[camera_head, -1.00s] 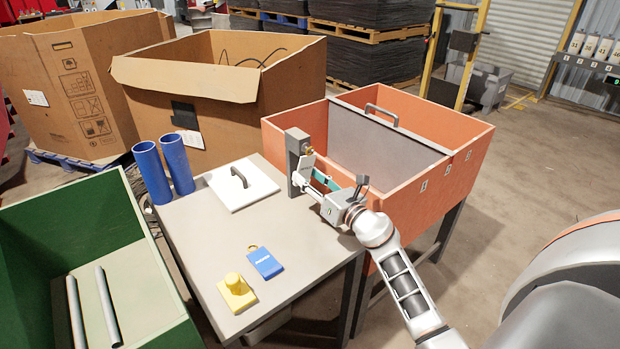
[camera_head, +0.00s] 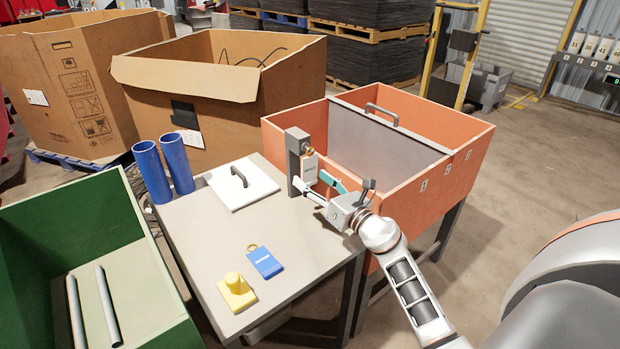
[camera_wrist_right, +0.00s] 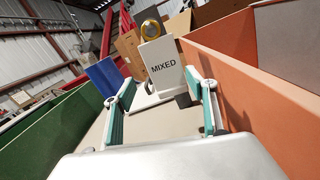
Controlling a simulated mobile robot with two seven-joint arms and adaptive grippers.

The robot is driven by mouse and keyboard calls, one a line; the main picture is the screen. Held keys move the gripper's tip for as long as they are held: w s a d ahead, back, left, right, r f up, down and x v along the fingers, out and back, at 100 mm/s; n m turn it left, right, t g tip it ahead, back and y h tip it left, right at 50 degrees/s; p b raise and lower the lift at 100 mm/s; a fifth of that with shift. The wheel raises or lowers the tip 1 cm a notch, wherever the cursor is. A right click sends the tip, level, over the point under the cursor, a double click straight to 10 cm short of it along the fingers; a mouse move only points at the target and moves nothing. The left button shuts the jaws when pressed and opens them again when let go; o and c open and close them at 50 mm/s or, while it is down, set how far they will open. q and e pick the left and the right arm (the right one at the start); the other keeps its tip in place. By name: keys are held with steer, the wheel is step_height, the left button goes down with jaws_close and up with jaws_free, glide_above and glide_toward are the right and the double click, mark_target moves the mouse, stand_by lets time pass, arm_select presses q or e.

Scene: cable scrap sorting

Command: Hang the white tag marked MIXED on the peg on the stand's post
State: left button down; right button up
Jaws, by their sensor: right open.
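The white tag marked MIXED (camera_wrist_right: 162,66) faces me between and beyond the fingers in the right wrist view, with a brass ring (camera_wrist_right: 150,29) at its top. In the head view the tag (camera_head: 310,168) hangs upright at the grey post (camera_head: 293,160) of the stand, its ring at the peg's height. The peg itself is too small to make out clearly. My right gripper (camera_head: 316,187) is open, just in front of and below the tag; its fingers (camera_wrist_right: 164,98) stand wide apart and hold nothing. My left gripper is not in view.
A blue tag (camera_head: 264,262) and a yellow handled block (camera_head: 237,292) lie on the grey table (camera_head: 205,243). A white lid (camera_head: 240,184) lies behind. The orange divided bin (camera_head: 440,180) stands close right of the post; the green bin (camera_head: 150,290) is left.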

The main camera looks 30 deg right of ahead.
steer(key=s, duration=1)
steer(key=shift+d+f, duration=0.2)
steer(key=shift+d, duration=0.15)
arm_select(q)
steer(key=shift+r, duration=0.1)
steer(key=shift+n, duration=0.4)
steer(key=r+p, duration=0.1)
steer(key=p, duration=0.2)
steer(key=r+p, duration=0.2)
steer(key=p, duration=0.1)
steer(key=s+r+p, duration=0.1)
steer(key=p, duration=0.2)
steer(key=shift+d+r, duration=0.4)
arm_select(e)
steer(key=s+a+f+m+g, duration=0.2)
steer(key=s+a+f+m, duration=0.3)
steer(key=m, duration=0.5)
steer(key=s+a+f+m+g+y, duration=0.1)
steer(key=s+a+f+m+g, duration=0.2)
steer(key=s+a+f+m, duration=0.3)
steer(key=s+a+f+m+g, duration=0.3)
steer(key=s+a+f+m, duration=0.3)
steer(key=s+a+m, duration=0.5)
steer(key=s+m, duration=0.3)
steer(key=shift+s+f, duration=0.15)
steer(key=shift+f, duration=0.05)
